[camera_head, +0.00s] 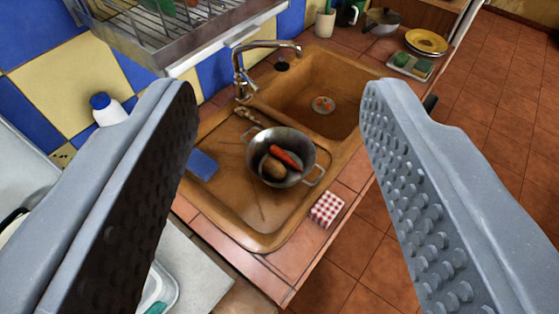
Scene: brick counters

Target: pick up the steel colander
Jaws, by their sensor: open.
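The steel colander (263,150) is a round metal bowl with side handles. It sits on the drainboard part of the brown sink (225,213). An orange-red carrot (286,157) and a brown potato-like item (273,168) lie inside it. My gripper (278,95) is open and empty, with one grey studded finger at the left and one at the right. The colander shows in the gap between the fingers, farther away and below them, and nothing touches it.
A chrome faucet (240,75) rises behind the colander. A blue sponge (202,165) lies to its left and a red-checked cloth (327,209) to its right on the tiled edge. A dish rack (165,35) hangs above at upper left. Open tiled floor (480,120) is at right.

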